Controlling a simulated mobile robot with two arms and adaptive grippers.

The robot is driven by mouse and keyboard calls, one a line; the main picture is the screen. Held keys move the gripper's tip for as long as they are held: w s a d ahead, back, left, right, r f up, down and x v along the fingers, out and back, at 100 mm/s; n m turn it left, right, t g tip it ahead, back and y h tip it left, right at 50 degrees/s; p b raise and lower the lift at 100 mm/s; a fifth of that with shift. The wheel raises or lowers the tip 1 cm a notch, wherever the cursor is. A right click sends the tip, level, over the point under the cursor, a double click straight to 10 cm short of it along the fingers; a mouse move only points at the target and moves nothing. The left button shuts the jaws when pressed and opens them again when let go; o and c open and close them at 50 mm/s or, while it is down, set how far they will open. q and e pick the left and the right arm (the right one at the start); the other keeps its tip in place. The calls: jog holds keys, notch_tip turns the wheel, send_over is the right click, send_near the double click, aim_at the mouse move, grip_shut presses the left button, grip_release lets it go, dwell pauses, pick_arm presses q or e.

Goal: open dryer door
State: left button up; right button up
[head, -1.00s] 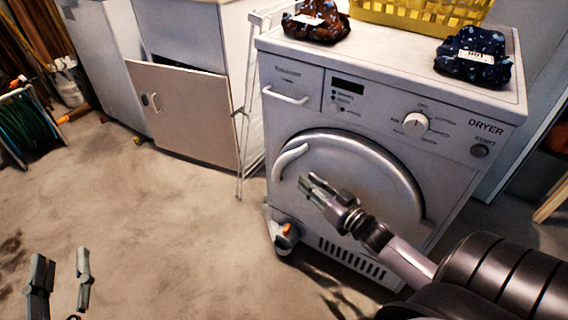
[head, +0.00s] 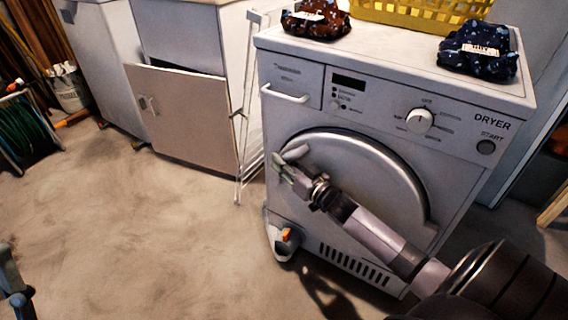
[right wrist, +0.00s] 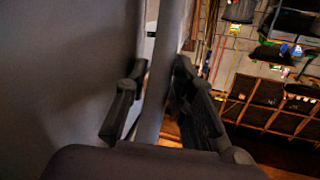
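The white dryer (head: 300,115) stands with its round door (head: 375,190) shut. The curved door handle (head: 296,152) is at the door's left side and is partly hidden by my right gripper. My right gripper (head: 281,168) is at the handle. In the right wrist view the handle (right wrist: 158,90) runs as a grey bar between the two fingers of my right gripper (right wrist: 155,100). The fingers are apart, with a visible gap beside the bar. My left gripper (head: 12,280) shows only in part at the lower left edge; its finger gap is cut off.
A yellow basket (head: 420,12), a brown patterned cloth bundle (head: 315,20) and a blue one (head: 478,50) sit on the dryer. A white bottle with an orange part (head: 283,243) stands by its front left foot. A folded drying rack (head: 246,130) leans left. The floor in front is clear.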

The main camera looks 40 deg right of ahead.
jog(key=shift+c, duration=0.5)
grip_shut()
dwell(0.3)
